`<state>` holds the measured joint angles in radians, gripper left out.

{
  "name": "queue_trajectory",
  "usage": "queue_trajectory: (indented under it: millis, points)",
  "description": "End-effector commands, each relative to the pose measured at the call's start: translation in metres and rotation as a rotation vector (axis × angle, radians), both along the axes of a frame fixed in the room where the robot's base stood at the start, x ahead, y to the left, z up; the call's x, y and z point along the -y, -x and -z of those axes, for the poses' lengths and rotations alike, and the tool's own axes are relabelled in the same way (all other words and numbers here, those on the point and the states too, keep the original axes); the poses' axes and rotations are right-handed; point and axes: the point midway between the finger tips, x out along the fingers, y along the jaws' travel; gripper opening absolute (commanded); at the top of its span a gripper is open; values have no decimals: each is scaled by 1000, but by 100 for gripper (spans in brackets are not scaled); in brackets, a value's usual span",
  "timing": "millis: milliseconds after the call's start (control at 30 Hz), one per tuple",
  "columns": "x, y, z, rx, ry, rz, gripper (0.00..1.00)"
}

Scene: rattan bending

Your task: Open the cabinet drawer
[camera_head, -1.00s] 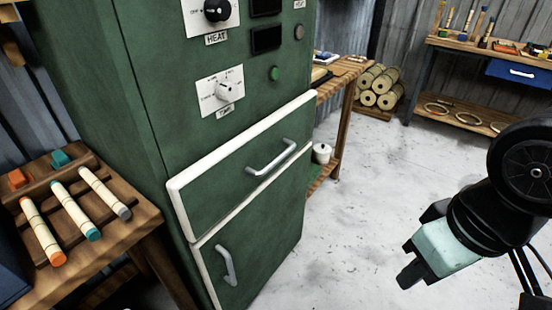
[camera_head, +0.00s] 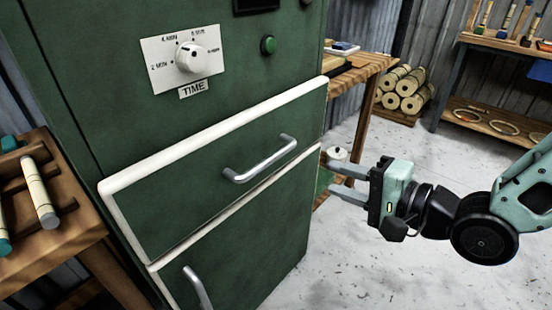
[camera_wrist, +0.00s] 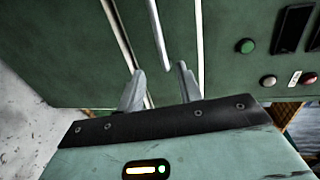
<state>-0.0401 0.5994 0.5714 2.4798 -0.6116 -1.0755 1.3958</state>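The green cabinet (camera_head: 120,80) stands at the left and centre of the head view. Its drawer (camera_head: 190,190) has a white rim along the top and looks closed. A grey bar handle (camera_head: 262,162) is on the drawer front. My gripper (camera_head: 331,177) is open and empty, to the right of the handle and apart from it, its fingers pointing at the cabinet. In the wrist view, the handle (camera_wrist: 157,36) lies beyond the two fingertips (camera_wrist: 160,68), roughly in line with the gap between them.
A lower door with its own handle (camera_head: 196,288) is under the drawer. A TIME knob (camera_head: 189,57) and a green button (camera_head: 268,45) sit above. A wooden table (camera_head: 50,250) stands close at the left, a workbench (camera_head: 372,68) behind. The floor (camera_head: 400,275) at the right is clear.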

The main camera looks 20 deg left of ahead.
Motion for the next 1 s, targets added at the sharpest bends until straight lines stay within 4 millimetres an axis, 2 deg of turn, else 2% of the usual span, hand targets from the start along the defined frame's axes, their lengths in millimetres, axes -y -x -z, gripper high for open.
queue_trajectory:
  millis: [700,1000]
  points:
    - [-126,-50,28,2,3,-3,35]
    - [-150,-61,33,2,4,-1,35]
